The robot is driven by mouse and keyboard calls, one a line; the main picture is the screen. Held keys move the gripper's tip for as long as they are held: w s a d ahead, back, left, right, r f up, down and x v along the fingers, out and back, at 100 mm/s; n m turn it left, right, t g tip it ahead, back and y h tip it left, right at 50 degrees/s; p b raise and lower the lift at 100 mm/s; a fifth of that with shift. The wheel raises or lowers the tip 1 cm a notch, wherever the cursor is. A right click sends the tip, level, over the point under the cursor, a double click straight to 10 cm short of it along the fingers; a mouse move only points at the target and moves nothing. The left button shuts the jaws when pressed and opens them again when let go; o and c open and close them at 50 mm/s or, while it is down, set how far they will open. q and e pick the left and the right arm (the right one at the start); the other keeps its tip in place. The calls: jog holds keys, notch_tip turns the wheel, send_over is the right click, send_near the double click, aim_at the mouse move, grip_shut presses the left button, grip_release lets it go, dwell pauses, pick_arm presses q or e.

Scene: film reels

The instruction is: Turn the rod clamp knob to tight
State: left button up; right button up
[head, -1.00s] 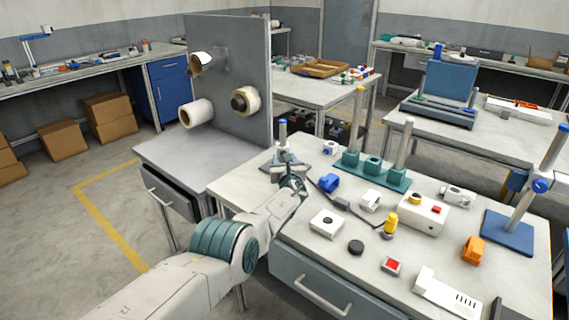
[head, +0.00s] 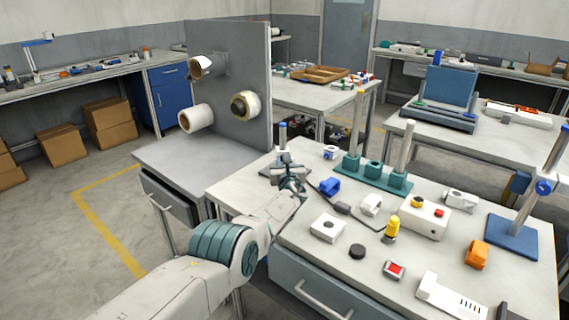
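My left gripper (head: 287,166) is at a small rod stand near the back left corner of the workbench. A blue-topped rod (head: 283,132) shows just behind and above the gripper. The gripper hides most of this stand, so I cannot tell whether its fingers touch a knob or are open or shut. A second rod stand at the right has a blue base (head: 511,237), a tilted-looking metal rod (head: 529,205) and a blue clamp knob (head: 544,187). No gripper is near that one. My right gripper is not in view.
The workbench holds a teal block with posts (head: 375,173), a blue clamp (head: 330,187), a white box (head: 328,228), a black puck (head: 357,251), a yellow-topped plunger (head: 392,228) and an orange piece (head: 477,253). A grey panel with reels (head: 230,90) stands at the left.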

pick_arm(q)
jog(key=shift+m, duration=1.4)
grip_shut()
jog(key=o, duration=1)
grip_release()
jog(key=shift+c, duration=0.2)
